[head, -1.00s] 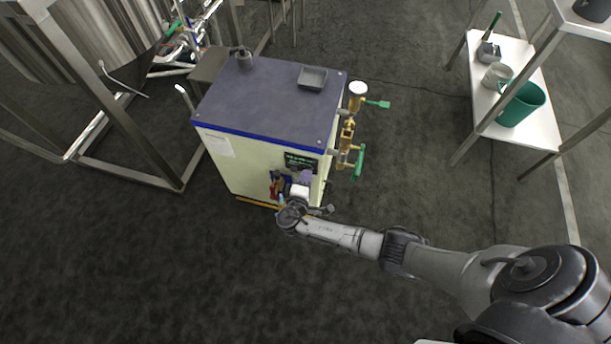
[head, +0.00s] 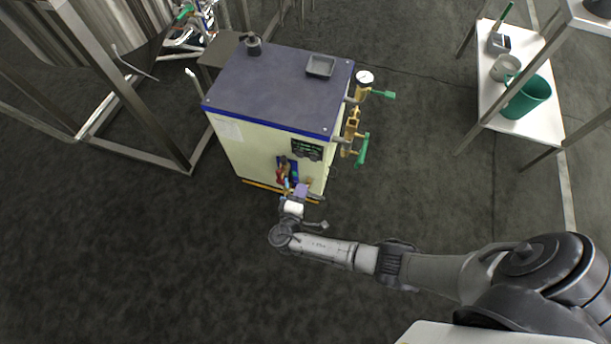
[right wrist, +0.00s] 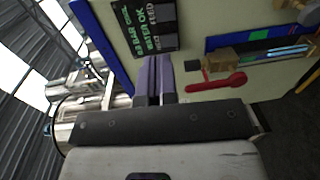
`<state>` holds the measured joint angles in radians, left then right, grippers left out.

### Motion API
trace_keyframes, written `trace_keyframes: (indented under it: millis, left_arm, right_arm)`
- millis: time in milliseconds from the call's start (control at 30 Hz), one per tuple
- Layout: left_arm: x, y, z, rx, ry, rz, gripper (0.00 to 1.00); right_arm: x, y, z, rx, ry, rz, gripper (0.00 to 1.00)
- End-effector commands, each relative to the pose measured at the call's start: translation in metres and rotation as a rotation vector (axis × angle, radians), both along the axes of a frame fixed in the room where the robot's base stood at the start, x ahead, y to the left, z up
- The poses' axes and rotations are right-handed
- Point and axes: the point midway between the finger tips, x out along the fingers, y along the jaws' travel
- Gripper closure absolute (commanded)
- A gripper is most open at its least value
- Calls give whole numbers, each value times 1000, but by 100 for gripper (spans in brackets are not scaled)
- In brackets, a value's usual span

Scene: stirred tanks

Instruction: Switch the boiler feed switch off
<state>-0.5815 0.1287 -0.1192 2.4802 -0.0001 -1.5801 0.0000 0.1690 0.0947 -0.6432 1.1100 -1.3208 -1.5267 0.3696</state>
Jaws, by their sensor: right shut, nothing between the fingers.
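The boiler cabinet (head: 262,150) is a cream box with a blue-edged dark top in the head view. Its dark control panel (head: 307,148) with green text is on the front; the right wrist view shows the panel (right wrist: 148,25) close up, with words including "WATER OK" and "FEED". I cannot make out the feed switch or its position. My right gripper (head: 301,188) is in front of the cabinet, below the panel. In the right wrist view its purple fingers (right wrist: 155,76) are shut and empty, just beside the panel's lower edge. My left gripper is not in view.
A red lever (right wrist: 216,83) and brass fitting (right wrist: 228,61) sit close right of the fingers in the wrist view. Brass valves with green handles (head: 362,148) project from the cabinet's right side. A white shelf (head: 512,125) stands at right. Floor before the cabinet is clear.

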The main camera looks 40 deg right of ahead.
Motion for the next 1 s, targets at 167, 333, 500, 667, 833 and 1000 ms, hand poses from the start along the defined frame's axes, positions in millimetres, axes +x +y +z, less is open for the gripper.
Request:
trace_keyframes:
  millis: [167,333,500,667,833,1000]
  left_arm:
    - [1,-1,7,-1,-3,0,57]
    - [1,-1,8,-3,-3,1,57]
    - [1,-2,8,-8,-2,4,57]
    - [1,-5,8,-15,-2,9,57]
    - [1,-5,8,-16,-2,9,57]
    - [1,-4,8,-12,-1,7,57]
  right_arm:
    - [-10,16,2,2,1,0,100]
    - [-14,22,2,1,1,0,100]
    - [-15,23,2,0,0,0,100]
    - [-15,22,2,1,0,0,100]
    - [-14,22,2,1,0,0,100]
    - [-14,22,2,-4,7,1,100]
